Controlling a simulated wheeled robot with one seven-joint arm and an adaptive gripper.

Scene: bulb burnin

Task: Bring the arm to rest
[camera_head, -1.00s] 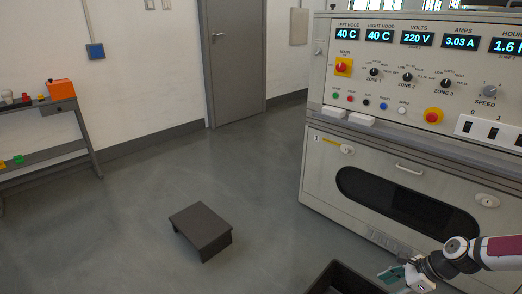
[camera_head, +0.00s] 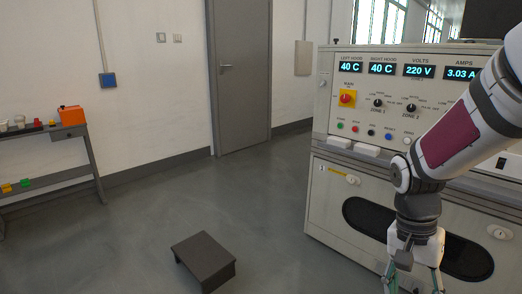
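My arm reaches in from the right edge and bends down in front of the burn-in machine (camera_head: 325,155). My gripper (camera_head: 412,284) points downward at the bottom edge of the head view, with its two teal-grey fingers spread apart. I see nothing between the fingers, though their tips are at or below the frame edge. The arm covers part of the machine's control panel and its lower door.
A low dark step stool (camera_head: 204,258) stands on the open floor left of the machine. A bench (camera_head: 62,132) with an orange box (camera_head: 71,115) is at the left wall. A grey door (camera_head: 242,75) is at the back.

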